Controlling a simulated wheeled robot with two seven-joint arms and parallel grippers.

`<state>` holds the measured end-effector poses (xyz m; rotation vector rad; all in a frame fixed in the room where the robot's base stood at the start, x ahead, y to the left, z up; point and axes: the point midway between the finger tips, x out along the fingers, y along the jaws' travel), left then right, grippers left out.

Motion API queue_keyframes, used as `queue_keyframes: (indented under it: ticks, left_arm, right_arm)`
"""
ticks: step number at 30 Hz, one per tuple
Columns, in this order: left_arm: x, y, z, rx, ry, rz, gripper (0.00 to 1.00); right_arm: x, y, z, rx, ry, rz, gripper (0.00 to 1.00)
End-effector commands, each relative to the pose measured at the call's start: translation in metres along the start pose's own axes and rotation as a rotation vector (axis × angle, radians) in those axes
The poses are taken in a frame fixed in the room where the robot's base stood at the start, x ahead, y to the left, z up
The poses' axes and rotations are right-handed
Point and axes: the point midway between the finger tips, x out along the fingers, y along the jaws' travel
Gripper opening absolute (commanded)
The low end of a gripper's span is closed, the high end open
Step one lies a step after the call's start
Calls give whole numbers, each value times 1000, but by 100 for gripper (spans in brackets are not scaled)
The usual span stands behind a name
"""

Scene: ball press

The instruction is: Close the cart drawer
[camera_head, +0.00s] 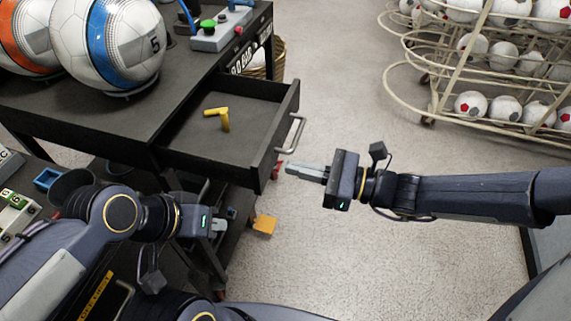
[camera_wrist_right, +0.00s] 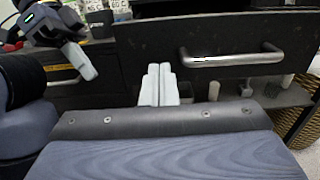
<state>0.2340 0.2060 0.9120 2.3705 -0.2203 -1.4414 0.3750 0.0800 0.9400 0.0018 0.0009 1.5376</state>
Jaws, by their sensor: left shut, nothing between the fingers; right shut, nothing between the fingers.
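The cart drawer (camera_head: 225,128) is pulled out from the black cart (camera_head: 100,110), with a yellow L-shaped object (camera_head: 220,116) lying inside. Its silver bar handle (camera_head: 293,133) is on the drawer's outer face, and the handle also shows in the right wrist view (camera_wrist_right: 230,58). My right gripper (camera_head: 290,168) is shut and empty, its fingertips pointing at the drawer front, just below the handle in the head view. In the right wrist view its fingers (camera_wrist_right: 158,85) appear left of the handle; contact cannot be told. My left gripper (camera_head: 222,225) is shut and empty, below the drawer.
Two large balls (camera_head: 110,45) sit on the cart top near a control box with a green button (camera_head: 215,32). A ball rack (camera_head: 480,70) stands at the right. A wicker basket (camera_head: 277,60) is behind the cart. The floor right of the drawer is clear.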

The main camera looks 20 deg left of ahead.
Motion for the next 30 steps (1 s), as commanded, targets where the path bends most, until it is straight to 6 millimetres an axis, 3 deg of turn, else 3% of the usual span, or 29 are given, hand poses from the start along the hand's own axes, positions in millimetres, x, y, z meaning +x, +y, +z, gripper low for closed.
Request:
queue_keyframes:
  ticks: [7,23,30]
  left_arm:
    - [0,0,0,0,0,0,0]
    - [1,0,1,0,0,0,0]
    - [7,-3,4,0,0,0,0]
  right_arm:
    - [28,0,0,0,0,0,0]
    - [33,0,0,-2,0,-1,0]
    - [50,1,-2,-3,-1,3,0]
